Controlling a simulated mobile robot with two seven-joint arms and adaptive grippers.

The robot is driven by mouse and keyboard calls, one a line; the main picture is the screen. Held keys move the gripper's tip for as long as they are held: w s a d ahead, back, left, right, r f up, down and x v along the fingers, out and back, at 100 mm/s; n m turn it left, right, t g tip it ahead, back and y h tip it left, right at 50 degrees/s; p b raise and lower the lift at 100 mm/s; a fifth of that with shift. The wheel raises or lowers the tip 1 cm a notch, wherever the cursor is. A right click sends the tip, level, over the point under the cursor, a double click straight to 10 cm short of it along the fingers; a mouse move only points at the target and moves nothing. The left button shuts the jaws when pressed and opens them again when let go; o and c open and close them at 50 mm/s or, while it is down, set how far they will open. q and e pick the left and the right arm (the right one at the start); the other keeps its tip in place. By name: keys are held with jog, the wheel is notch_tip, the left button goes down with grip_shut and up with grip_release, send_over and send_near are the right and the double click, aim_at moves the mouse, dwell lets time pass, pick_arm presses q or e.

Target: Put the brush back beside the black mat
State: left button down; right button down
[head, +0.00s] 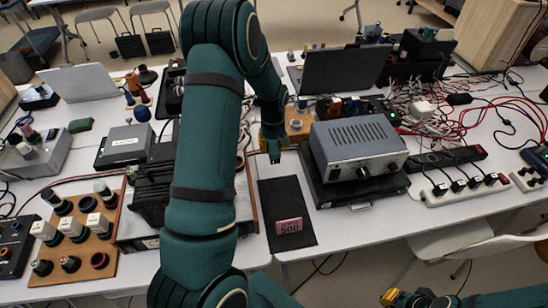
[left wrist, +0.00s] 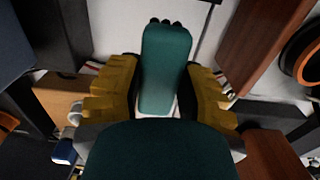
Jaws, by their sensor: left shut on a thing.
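The black mat (head: 283,195) lies flat near the front edge of the white table in the head view. A pink block marked 500 (head: 289,226) rests on it. My left gripper (head: 273,142) is just beyond the mat's far end. In the left wrist view its yellow fingers (left wrist: 168,95) are shut on a teal brush (left wrist: 165,65) with dark bristle tips at its far end. In the head view the brush is mostly hidden by the gripper. My right gripper (head: 408,298) shows only partly at the bottom right, and its jaw state is unclear.
A grey power unit (head: 358,146) stands right of the mat on a black case. Black equipment (head: 160,190) and a wooden edge stand to the left, partly behind my left arm. A white power strip (head: 465,190) and cables lie on the right. A narrow bare table strip borders the mat.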

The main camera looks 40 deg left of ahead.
aim_at(273, 145)
pick_arm(q)
jog(key=shift+w+f+b, duration=0.1)
jog(key=shift+f+b, duration=0.35)
jog(key=shift+f, duration=2)
jog(key=shift+f, duration=0.1)
jog(key=c, duration=0.6)
grip_release()
jog(key=shift+r, duration=0.5)
notch_tip(273, 145, up, 11)
jog(key=shift+r+p, duration=0.15)
jog(key=shift+p, duration=1.1)
